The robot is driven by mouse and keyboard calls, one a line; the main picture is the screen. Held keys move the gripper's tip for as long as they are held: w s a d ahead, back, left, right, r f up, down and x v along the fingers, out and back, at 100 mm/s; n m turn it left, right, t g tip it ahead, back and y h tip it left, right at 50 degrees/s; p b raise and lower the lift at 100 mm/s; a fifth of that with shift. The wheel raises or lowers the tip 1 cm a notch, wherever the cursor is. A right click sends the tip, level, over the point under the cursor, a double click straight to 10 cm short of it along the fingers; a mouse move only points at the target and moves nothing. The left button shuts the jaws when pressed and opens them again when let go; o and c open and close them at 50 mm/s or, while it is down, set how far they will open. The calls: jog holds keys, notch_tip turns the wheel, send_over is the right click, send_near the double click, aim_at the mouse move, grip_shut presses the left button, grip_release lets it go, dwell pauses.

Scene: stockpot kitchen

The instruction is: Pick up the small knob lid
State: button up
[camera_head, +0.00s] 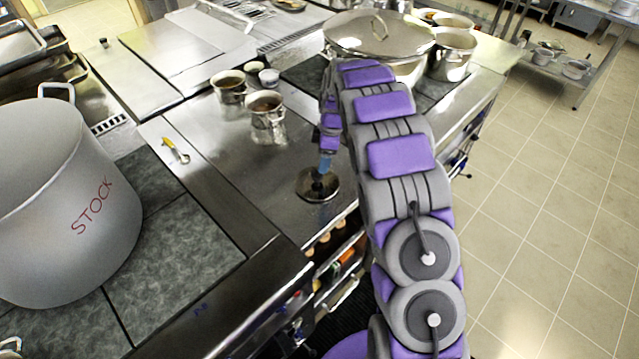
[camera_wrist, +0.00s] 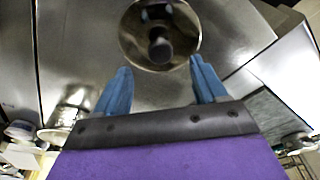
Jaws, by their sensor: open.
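The small knob lid (camera_head: 318,186) is a round, shiny metal disc lying on the steel counter near its front edge. In the wrist view the lid (camera_wrist: 185,50) shows its dark knob (camera_wrist: 160,50) at the top middle. My gripper (camera_wrist: 156,80) is open, its two blue fingers apart and nothing between them. The lid and knob lie just beyond the fingertips. In the head view my gripper (camera_head: 325,162) hangs at the lid, partly hidden by my arm. Whether a finger touches the lid cannot be told.
A large stockpot (camera_head: 60,200) marked STOCK stands at left. Small pots (camera_head: 266,118) stand behind the lid, and a big lidded pot (camera_head: 378,40) is at the back. A yellow-handled utensil (camera_head: 176,150) lies to the left. Counter around the lid is mostly clear.

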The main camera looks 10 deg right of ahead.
aim_at(316, 174)
jog(key=shift+a+f, duration=0.2)
jog(key=shift+f, duration=0.6)
jog(key=shift+a+f, duration=0.35)
jog(key=shift+a, duration=0.2)
jog(key=shift+w+a+f, duration=0.1)
jog(key=shift+a+f, duration=0.1)
jog(key=shift+f, duration=0.15)
notch_tip(316, 174, down, 4)
jog(key=shift+w+r+b, duration=0.15)
jog(key=shift+r+b, duration=0.05)
jog(key=shift+b, duration=0.55)
jog(key=shift+d+f, duration=0.15)
jog(key=shift+f, duration=0.1)
jog(key=shift+d+r, duration=0.1)
jog(key=shift+a, duration=0.45)
jog(key=c, duration=0.7)
jog(key=shift+d, duration=0.3)
grip_shut()
